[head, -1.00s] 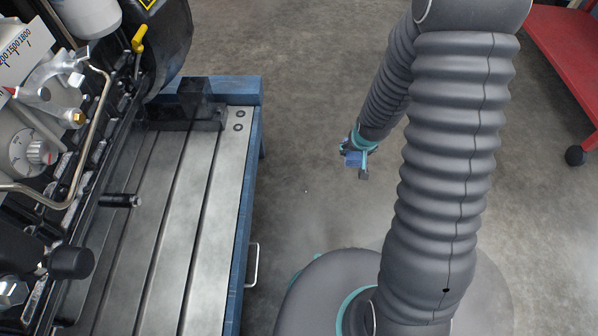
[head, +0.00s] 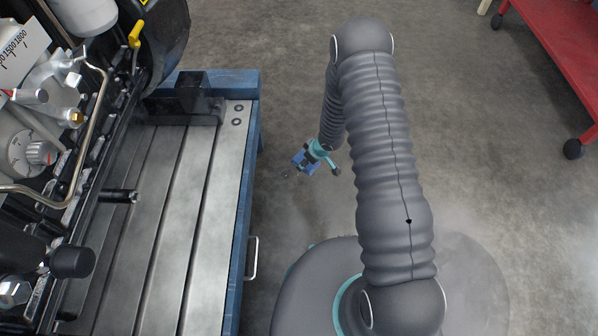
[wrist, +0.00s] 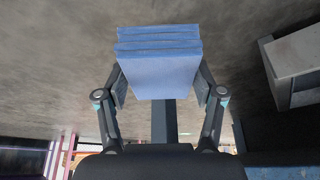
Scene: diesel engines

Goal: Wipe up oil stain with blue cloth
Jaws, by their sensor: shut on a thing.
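The folded blue cloth (head: 301,161) is in my gripper (head: 311,160), out over the bare floor to the right of the engine stand. In the wrist view the cloth (wrist: 160,75) shows as a thick stack of layers, with a finger of my gripper (wrist: 160,92) on either side. The gripper is shut on it. A small dark speck (head: 286,173) lies on the floor just left of the cloth. I cannot tell whether it is the oil stain, and no clear stain shows elsewhere. Whether the cloth touches the floor is unclear.
The blue-framed stand (head: 249,165) with a grooved metal bed (head: 170,230) and a diesel engine (head: 60,130) fills the left. A red wheeled cart (head: 560,50) stands at the upper right.

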